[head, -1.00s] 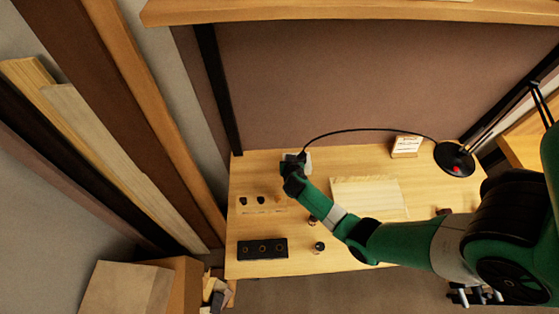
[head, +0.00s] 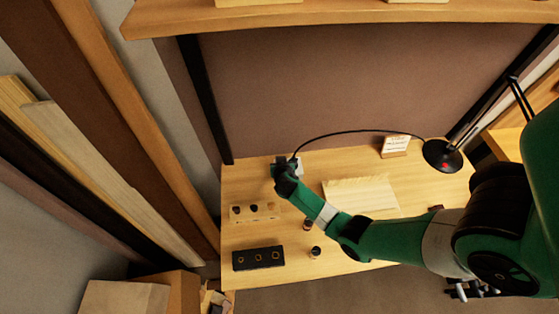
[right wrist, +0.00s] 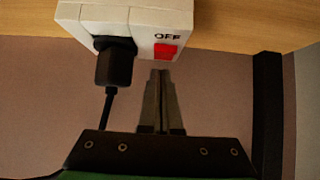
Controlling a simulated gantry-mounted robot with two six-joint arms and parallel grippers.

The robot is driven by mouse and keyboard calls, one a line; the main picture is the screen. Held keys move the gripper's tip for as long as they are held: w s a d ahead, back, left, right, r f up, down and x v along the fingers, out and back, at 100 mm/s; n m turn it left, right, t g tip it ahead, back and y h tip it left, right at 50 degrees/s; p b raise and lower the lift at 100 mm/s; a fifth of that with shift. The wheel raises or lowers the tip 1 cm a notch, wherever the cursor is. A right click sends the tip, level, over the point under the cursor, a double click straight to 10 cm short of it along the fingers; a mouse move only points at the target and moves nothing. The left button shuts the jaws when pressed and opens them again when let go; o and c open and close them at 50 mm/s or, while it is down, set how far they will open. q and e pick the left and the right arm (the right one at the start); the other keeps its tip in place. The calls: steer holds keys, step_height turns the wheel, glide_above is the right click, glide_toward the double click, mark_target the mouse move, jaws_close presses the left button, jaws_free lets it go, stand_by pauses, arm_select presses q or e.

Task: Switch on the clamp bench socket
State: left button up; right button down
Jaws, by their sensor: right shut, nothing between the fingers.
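The white bench socket (right wrist: 150,22) shows close up in the right wrist view, with a black plug (right wrist: 113,65) in it. Its red switch (right wrist: 165,52) lies beside the plug, and the label above it reads OFF. My right gripper (right wrist: 160,75) is shut and empty, with its fingertips just below the red switch in that view. I cannot tell whether they touch it. In the head view my right gripper (head: 283,160) is at the back left of the bench, partly covering the socket (head: 301,164). My left gripper is not seen.
A black cable (head: 350,131) arches from the socket to a lamp base (head: 443,155) with a red button. The bench (head: 345,165) also holds a pale board (head: 360,196), a black block with holes (head: 258,258) and a small card (head: 396,145). A shelf (head: 340,16) overhangs behind.

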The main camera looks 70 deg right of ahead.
step_height(320, 180, up, 5)
steer(key=p, duration=0.3)
steer(key=shift+w+d+r+p, duration=0.1)
steer(key=shift+d+p, duration=0.05)
steer(key=shift+p, duration=0.25)
steer(key=r+p+v, duration=0.1)
steer(key=p+v, duration=0.6)
steer(key=v, duration=0.2)
steer(key=shift+w+d, duration=0.25)
steer(key=shift+d, duration=0.2)
